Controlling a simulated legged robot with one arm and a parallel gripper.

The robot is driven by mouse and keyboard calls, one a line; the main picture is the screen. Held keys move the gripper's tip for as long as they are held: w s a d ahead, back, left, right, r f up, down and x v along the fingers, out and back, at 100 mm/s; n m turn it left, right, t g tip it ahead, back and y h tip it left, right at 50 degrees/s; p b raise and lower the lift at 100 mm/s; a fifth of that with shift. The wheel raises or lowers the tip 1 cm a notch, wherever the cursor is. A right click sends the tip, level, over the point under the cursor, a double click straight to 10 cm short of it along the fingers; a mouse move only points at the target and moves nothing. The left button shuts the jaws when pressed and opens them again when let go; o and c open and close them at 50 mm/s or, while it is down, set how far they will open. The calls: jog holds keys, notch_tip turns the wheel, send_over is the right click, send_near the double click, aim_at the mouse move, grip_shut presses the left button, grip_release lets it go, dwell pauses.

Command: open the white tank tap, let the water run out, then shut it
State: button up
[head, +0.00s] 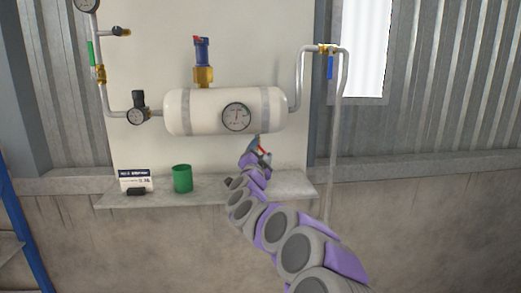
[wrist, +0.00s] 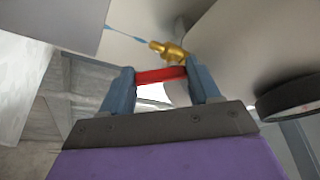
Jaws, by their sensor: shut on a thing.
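The white tank (head: 200,112) is mounted on the wall panel, with a round dial on its front. In the wrist view, the tap's brass body (wrist: 168,49) is under the tank, with its red lever (wrist: 160,75) just below it. My gripper (wrist: 162,80) has one grey-blue finger at each end of the red lever and is shut on it. In the head view, my gripper (head: 258,153) is just below the tank's right half, with a bit of red between the fingers. The tap body is mostly hidden there. No running water can be made out.
A green cup (head: 182,178) and a small sign (head: 134,180) stand on the ledge (head: 150,198) below the tank. A blue-handled valve (head: 330,66) is on the pipe at right. A green-handled valve (head: 91,54) and black regulator (head: 138,110) are at left.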

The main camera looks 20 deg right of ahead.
jog(key=shift+a+f+m+g+p, duration=0.15)
jog(key=shift+m+g+p, duration=0.35)
jog(key=shift+m, duration=0.7)
jog(key=shift+f, duration=0.1)
jog(key=o, duration=1.1)
jog(key=shift+c, duration=0.2)
jog(key=b+v, duration=0.1)
jog(key=v, duration=1.6)
jog(key=shift+a+b, duration=0.2)
jog(key=shift+b, duration=0.1)
